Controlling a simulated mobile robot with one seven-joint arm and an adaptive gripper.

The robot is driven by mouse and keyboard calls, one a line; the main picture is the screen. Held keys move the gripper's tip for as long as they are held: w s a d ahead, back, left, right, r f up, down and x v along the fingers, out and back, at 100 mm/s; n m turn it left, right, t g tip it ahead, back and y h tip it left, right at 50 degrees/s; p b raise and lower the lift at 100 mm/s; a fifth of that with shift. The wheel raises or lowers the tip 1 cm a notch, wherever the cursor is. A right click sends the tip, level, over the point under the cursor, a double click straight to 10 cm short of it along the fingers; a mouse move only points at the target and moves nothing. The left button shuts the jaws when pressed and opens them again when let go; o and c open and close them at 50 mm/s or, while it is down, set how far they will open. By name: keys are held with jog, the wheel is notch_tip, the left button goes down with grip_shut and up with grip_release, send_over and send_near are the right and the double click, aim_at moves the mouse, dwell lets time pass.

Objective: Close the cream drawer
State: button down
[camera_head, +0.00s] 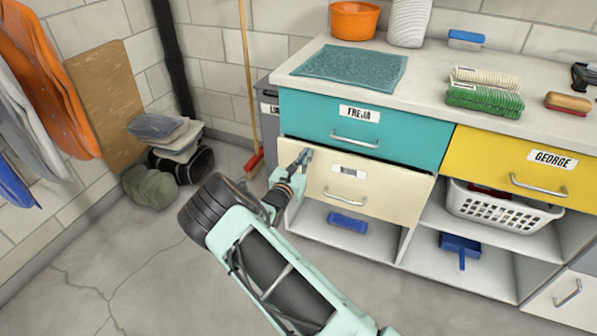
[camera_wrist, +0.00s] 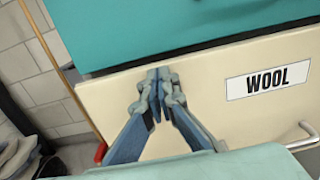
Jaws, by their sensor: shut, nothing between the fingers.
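The cream drawer (camera_head: 375,192) sits under the teal drawer in the left cabinet. It stands out a little from the cabinet, with a dark gap along its top edge. Its metal handle (camera_head: 343,199) is low on the front, under a label that reads WOOL in the wrist view. My gripper (camera_head: 306,154) is shut and empty at the upper left of the drawer front. In the wrist view my gripper (camera_wrist: 158,75) has its fingertips together near the top edge of the cream front (camera_wrist: 205,95). I cannot tell whether they touch it.
The teal drawer (camera_head: 410,138) above and the yellow drawer (camera_head: 500,170) at right look shut. An open shelf with a blue brush (camera_head: 347,222) lies below the cream drawer. A white basket (camera_head: 500,210) stands at right. A broom (camera_head: 246,90) leans left of the cabinet. The floor at left is mostly clear.

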jog(key=x, duration=0.3)
jog(key=shift+r+b, duration=0.1)
jog(key=shift+b, duration=0.2)
jog(key=shift+w, duration=0.1)
